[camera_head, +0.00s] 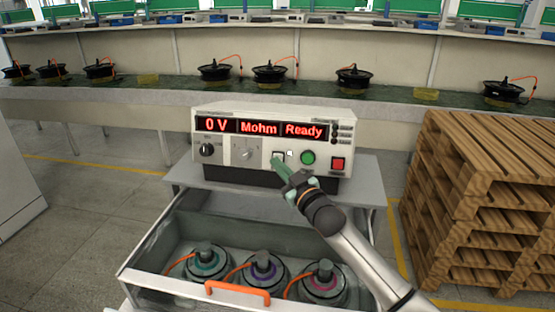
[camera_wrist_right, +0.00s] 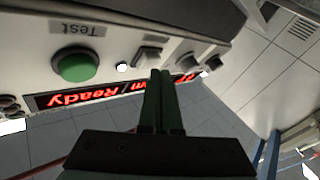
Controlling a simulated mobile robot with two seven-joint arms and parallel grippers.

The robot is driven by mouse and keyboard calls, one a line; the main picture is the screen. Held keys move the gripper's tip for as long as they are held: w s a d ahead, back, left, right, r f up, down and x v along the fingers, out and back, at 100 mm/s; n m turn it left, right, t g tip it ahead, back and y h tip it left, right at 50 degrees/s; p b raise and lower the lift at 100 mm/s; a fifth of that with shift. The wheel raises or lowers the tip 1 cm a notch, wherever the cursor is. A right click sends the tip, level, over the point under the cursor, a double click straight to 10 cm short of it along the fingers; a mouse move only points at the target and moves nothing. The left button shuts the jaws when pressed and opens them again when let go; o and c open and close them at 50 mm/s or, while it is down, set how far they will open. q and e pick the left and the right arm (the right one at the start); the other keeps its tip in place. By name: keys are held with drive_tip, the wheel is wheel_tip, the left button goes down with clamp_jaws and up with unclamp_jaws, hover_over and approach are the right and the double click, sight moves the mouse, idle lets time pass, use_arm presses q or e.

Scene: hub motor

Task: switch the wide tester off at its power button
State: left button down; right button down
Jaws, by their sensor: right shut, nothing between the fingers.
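The wide tester (camera_head: 270,117) is a pale box on a grey stand, and its red display is lit, reading 0 V, Mohm and Ready. My left gripper is out of view.
An open drawer (camera_head: 165,250) with several motors and an orange handle is below the tester. Stacked wooden pallets (camera_head: 480,190) stand at the right. A long bench (camera_head: 390,104) with several black hub motors runs behind.

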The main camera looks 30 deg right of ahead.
drive_tip(key=shift+w+d+f, duration=0.1)
drive_tip(key=shift+w+d, duration=0.2)
drive_tip(key=shift+w, duration=0.05)
idle(0.5)
idle(0.3)
drive_tip(key=shift+s+a+p, duration=0.45)
drive_tip(key=shift+s+a, duration=0.1)
drive_tip(key=shift+s, duration=0.1)
drive_tip(key=shift+r, duration=0.2)
drive_tip(key=s+a+p, duration=0.1)
drive_tip(key=s, duration=0.1)
drive_tip(key=s+a+r+p, duration=0.1)
drive_tip(key=a+p, duration=0.1)
drive_tip(key=shift+s+a+r, duration=0.1)
drive_tip(key=shift+s, duration=0.25)
drive_tip(key=s+a+r, duration=0.1)
drive_tip(key=s+a, duration=0.3)
drive_tip(key=s, duration=0.1)
drive_tip(key=shift+a+r, duration=0.2)
drive_tip(key=shift+r, duration=0.15)
